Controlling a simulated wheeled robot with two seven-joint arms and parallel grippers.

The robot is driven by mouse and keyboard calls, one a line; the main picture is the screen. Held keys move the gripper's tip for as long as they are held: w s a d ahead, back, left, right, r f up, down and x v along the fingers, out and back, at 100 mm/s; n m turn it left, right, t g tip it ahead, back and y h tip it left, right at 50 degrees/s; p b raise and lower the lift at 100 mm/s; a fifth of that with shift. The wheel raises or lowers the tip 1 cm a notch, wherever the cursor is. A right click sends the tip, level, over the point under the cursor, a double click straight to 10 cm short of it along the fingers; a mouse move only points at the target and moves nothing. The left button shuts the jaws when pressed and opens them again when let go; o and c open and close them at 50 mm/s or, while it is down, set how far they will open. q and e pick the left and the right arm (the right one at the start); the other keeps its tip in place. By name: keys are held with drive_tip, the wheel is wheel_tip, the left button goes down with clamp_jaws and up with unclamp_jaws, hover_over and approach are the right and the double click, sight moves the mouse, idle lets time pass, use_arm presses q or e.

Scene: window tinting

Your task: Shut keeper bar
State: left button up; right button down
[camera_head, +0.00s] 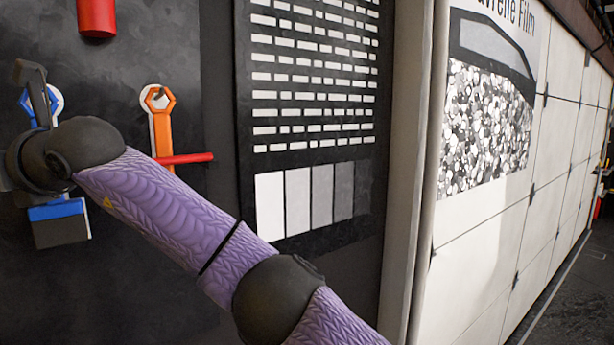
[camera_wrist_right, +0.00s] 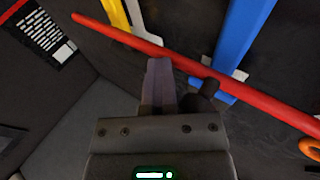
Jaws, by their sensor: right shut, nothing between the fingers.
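The red keeper bar (camera_head: 186,158) sticks out to the right of my forearm in the head view, in front of the orange tool. The rest of it there is hidden behind my arm. In the right wrist view the bar (camera_wrist_right: 150,47) runs slanting from upper left to right, just past my fingertips. My right gripper (camera_wrist_right: 160,68) is shut and empty, its tips close to the bar; I cannot tell if they touch it. My left gripper is in neither view.
An orange tool (camera_head: 161,125) and a blue tool (camera_head: 57,208) hang on the dark board. A yellow tool (camera_wrist_right: 118,18) shows in the wrist view. A red cylinder (camera_head: 96,17) is above. A dark chart panel (camera_head: 243,120) is to the right.

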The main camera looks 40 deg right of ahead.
drive_tip(key=shift+w+d+f, duration=0.1)
drive_tip(key=shift+w+d, duration=0.05)
drive_tip(key=shift+d, duration=0.1)
